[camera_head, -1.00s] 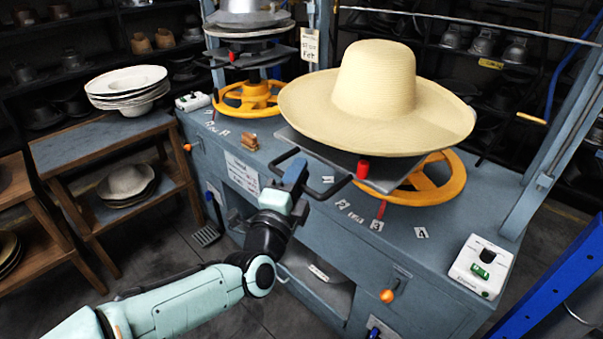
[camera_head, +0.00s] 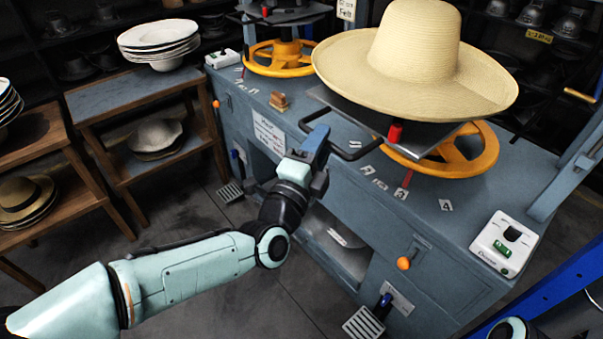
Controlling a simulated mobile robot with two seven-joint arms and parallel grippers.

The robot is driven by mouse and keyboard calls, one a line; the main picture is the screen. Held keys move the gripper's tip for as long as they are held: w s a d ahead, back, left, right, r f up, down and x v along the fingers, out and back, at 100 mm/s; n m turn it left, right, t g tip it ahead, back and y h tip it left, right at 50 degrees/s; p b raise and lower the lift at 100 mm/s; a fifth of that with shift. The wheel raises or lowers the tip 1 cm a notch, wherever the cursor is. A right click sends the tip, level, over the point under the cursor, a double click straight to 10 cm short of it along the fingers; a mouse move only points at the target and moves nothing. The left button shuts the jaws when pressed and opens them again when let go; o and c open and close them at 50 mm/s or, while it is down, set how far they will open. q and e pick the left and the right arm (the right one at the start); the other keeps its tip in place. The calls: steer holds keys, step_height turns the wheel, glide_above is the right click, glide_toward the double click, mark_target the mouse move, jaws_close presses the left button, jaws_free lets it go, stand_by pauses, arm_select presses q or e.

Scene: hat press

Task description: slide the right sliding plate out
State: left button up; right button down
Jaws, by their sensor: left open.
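The right sliding plate (camera_head: 440,143) is a dark grey plate under the cream wide-brimmed hat (camera_head: 415,60), which hides much of it. A red knob (camera_head: 395,133) stands at its front edge. The plate's black looped handle (camera_head: 352,157) sticks out to the left, toward my left gripper. My left gripper (camera_head: 320,134) is open at the handle's near left part, its fingers overlapping the bar in the picture. I cannot tell whether they touch it. My right gripper is not in view.
The yellow handwheel (camera_head: 462,155) sits below the plate on the blue-grey press table (camera_head: 330,185). A white control box (camera_head: 503,243) stands at the table's right end. A second yellow wheel (camera_head: 278,58) is at the back left. Wooden shelves with hats stand at left.

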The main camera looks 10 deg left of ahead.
arm_select(q)
steer(key=v, duration=1)
steer(key=shift+s+b, duration=0.3)
steer(key=shift+s, duration=0.05)
steer(key=shift+a+f, duration=0.1)
steer(key=shift+f, duration=0.05)
step_height(320, 180, down, 30)
steer(key=w+a+n+g+y+p, duration=0.1)
steer(key=w+n+g+p, duration=0.1)
steer(key=n+g+p, duration=0.6)
steer(key=s+a+f+n+g, duration=0.2)
steer(key=s+f+n+g, duration=0.65)
steer(key=s+f, duration=0.4)
steer(key=s+f+n+g+p, duration=0.1)
steer(key=s+f+n+g, duration=0.1)
steer(key=s, duration=0.4)
steer(key=s+d+f+n+g+p, duration=0.1)
steer(key=s+f+n+g+p, duration=0.1)
steer(key=s+f+n, duration=0.3)
steer(key=shift+s, duration=0.55)
